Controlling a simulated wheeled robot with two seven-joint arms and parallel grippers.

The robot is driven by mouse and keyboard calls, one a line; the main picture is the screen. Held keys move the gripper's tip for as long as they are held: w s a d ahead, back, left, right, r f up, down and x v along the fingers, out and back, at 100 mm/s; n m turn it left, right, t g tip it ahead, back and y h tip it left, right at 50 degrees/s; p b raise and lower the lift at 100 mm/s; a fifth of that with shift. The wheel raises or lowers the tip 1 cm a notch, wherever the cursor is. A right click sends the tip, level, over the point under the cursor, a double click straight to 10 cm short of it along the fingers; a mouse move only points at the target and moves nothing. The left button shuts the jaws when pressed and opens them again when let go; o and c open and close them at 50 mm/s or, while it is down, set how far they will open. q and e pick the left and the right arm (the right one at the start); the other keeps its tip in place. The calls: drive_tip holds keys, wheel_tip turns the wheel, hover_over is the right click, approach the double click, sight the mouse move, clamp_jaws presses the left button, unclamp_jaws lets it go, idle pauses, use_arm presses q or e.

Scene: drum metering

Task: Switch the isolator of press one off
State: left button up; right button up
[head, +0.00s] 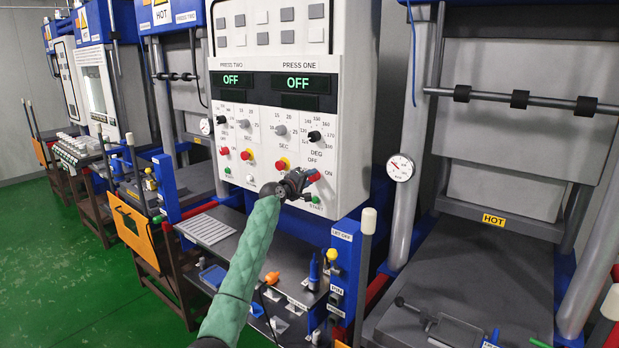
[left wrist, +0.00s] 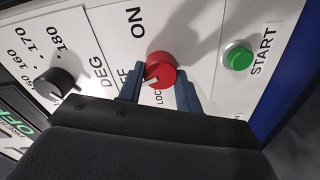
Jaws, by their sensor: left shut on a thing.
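The grey control box (head: 350,120) has a PRESS TWO side and a PRESS ONE side. Both green displays read OFF, the press one display (head: 300,82) included. The red isolator knob of press one (head: 314,176) sits low on the right side and shows larger in the left wrist view (left wrist: 162,67). My left gripper (head: 305,182) is shut on this knob, one finger on each side. Around it are the words ON, OFF and LOCK, partly covered by the fingers. The knob's white mark faces the OFF and LOCK side; which one exactly I cannot tell. My right gripper is not in view.
A green START button (left wrist: 238,57) is right beside the knob. A black temperature knob (left wrist: 56,88) is on the other side. A hot press (head: 495,219) stands right.

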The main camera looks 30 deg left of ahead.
use_arm(q)
drive_tip(key=shift+n, duration=0.3)
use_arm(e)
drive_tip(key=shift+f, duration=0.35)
use_arm(q)
drive_tip(key=o, duration=1)
drive_tip(key=shift+a, duration=0.1)
drive_tip(key=shift+s, duration=0.1)
drive_tip(key=shift+s+f, duration=0.15)
drive_tip(key=shift+s, duration=0.1)
drive_tip(key=shift+s+a+b, duration=0.15)
drive_tip(key=shift+s+b, duration=0.5)
drive_tip(key=shift+s, duration=1.15)
drive_tip(key=shift+s+a+b, duration=0.15)
drive_tip(key=shift+s+b, duration=0.5)
drive_tip(key=shift+s, duration=1.15)
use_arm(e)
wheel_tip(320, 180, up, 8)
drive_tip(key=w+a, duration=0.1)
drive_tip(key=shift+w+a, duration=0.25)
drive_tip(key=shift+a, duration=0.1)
